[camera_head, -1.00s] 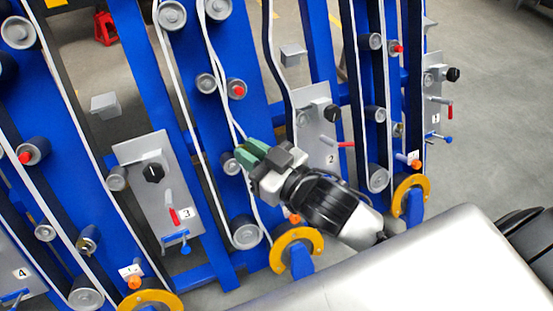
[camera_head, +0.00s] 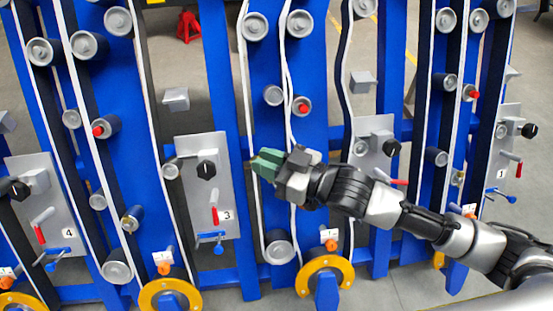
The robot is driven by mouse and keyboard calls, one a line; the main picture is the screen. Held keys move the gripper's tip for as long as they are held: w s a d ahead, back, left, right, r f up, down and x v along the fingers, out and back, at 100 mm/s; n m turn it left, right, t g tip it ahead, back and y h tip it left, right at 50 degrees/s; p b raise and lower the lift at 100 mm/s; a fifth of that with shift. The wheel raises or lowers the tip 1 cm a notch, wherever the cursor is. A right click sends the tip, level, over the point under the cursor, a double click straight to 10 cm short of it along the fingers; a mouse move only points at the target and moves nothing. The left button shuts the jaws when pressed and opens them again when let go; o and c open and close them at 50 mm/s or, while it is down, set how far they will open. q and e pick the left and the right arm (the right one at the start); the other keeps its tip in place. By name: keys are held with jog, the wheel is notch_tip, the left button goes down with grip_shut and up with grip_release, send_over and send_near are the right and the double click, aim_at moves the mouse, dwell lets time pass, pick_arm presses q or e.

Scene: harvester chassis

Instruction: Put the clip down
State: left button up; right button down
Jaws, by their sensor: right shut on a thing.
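My right gripper (camera_head: 291,180) reaches in from the lower right and is shut on the green clip (camera_head: 267,162). The clip sticks out past the dark and grey jaws, which hide part of it. It is in front of the blue panel, overlapping the white belts in the picture and to the right of the plate marked 3 (camera_head: 227,185). Whether it touches a belt or the panel cannot be told. My left gripper is not in view.
Blue upright panels carry grey rollers (camera_head: 279,252), white belts (camera_head: 246,115) and red-tipped pins. Plates with black knobs and red levers stand between them. A yellow-rimmed wheel (camera_head: 325,263) is below the clip. A red stand (camera_head: 188,27) is on the floor behind.

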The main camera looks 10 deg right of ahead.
jog(key=shift+w+a+f+n+g+y, duration=0.4)
jog(key=shift+f+n+g+y, duration=0.15)
jog(key=shift+g, duration=0.35)
jog(key=shift+r, duration=0.1)
jog(key=shift+s+d+n+g+y, duration=0.25)
jog(key=shift+d+n+g, duration=0.25)
jog(key=shift+n+g, duration=0.45)
jog(key=shift+s+d+n+g+y, duration=0.1)
jog(key=shift+d+n+g+y, duration=0.3)
jog(key=shift+g, duration=0.85)
jog(key=shift+s+d+n+g+y, duration=0.2)
jog(key=shift+d+n+g, duration=0.35)
jog(key=shift+n+g, duration=0.45)
